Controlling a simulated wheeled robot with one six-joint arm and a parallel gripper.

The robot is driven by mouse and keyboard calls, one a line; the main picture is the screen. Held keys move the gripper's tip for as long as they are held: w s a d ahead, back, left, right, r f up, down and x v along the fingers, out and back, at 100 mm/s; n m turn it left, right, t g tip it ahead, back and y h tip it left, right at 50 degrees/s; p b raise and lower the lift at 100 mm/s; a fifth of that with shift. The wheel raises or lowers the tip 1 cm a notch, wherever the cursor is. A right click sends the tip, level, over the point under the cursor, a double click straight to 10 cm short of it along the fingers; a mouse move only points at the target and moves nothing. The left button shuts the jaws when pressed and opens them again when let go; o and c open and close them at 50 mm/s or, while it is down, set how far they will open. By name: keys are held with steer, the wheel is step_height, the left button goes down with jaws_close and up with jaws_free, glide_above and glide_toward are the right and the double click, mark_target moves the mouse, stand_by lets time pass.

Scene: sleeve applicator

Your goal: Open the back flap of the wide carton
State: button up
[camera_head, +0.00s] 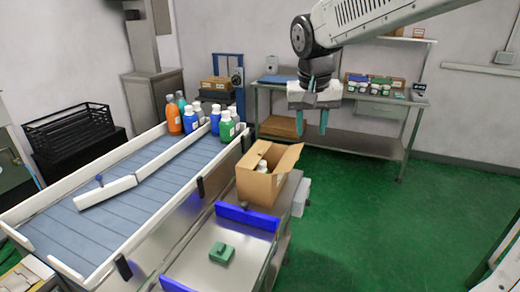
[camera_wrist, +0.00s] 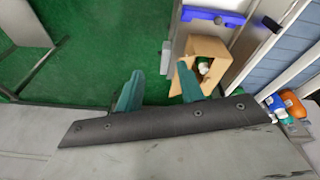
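The wide carton (camera_head: 256,188) is a brown cardboard box on the metal stand beside the conveyor's right end. Its top is at least partly open, with a flap (camera_head: 289,158) sticking up and out on its right side. A white-capped bottle (camera_head: 262,166) shows inside; the wrist view also shows a white top (camera_wrist: 204,67) in the carton (camera_wrist: 210,46). I cannot tell clearly how the back flap stands. My gripper (camera_head: 310,123) is open and empty, pointing down, above and to the right of the carton. Its teal fingers (camera_wrist: 159,88) are apart, one overlapping the carton's edge in the wrist view.
A conveyor (camera_head: 150,185) with white rails runs left of the carton; several bottles, including an orange one (camera_head: 173,115), stand at its far end. A workbench (camera_head: 340,139) stands behind. Green floor at right is clear.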

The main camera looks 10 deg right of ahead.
steer(key=w+a+f+m, duration=0.1)
steer(key=w+f, duration=0.2)
steer(key=w, duration=0.8)
steer(key=m+t+h, duration=0.1)
steer(key=m, duration=0.2)
glide_toward(261, 152)
steer(key=shift+t, duration=0.3)
steer(key=x, duration=0.8)
steer(key=shift+a, duration=0.1)
steer(key=shift+s, duration=0.1)
jaws_close()
